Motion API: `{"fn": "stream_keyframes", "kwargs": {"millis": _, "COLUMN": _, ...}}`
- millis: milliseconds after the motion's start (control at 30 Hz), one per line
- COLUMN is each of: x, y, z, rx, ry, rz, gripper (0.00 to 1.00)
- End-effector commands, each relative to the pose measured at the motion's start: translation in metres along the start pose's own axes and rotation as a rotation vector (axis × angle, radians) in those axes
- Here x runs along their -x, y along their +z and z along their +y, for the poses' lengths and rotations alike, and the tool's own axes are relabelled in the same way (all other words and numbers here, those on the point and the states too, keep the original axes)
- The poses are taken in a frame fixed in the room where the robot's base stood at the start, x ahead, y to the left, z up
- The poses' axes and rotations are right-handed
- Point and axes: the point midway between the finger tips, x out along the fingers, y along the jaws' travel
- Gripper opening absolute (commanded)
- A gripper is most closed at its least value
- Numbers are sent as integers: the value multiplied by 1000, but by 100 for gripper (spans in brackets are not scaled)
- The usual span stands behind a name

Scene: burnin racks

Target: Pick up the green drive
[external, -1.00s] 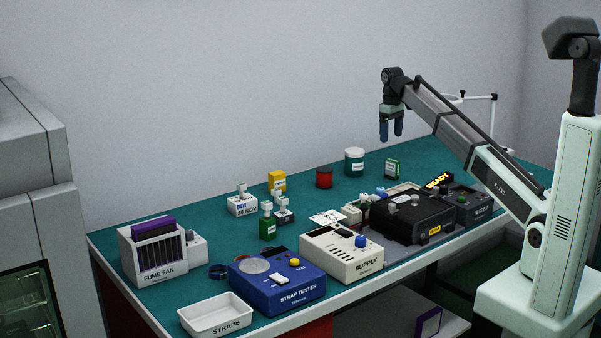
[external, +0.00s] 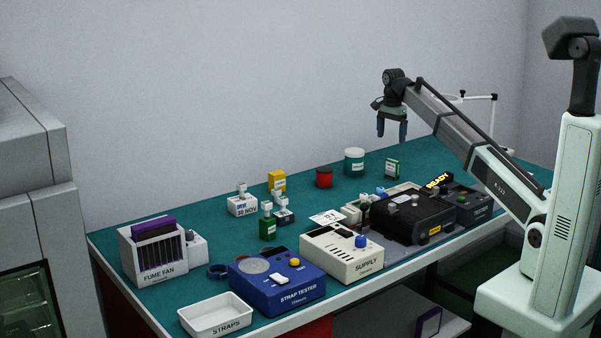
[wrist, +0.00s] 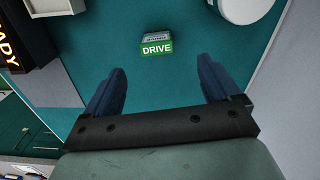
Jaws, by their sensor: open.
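The green drive (external: 392,168) stands upright on the teal bench top, to the right of the white-lidded jar. In the wrist view the drive (wrist: 156,46) shows its green face with a white DRIVE label, beyond and roughly between my fingertips. My gripper (external: 392,130) hangs pointing down, above the bench and above the drive in the external view. Its two blue fingers (wrist: 164,78) are spread wide with nothing between them. The gripper is apart from the drive.
A white stand (external: 495,115) rises behind my arm. Bench around the drive is clear.

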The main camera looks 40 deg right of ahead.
Motion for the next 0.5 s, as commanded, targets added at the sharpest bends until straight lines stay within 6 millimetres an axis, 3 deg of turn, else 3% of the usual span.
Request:
{"fn": "stream_keyframes", "kwargs": {"millis": 167, "x": -8, "y": 0, "z": 1, "rx": -48, "ry": 1, "rz": 0, "gripper": 89}}
{"fn": "stream_keyframes", "kwargs": {"millis": 500, "x": -64, "y": 0, "z": 2, "rx": -47, "ry": 2, "rz": -1, "gripper": 89}}
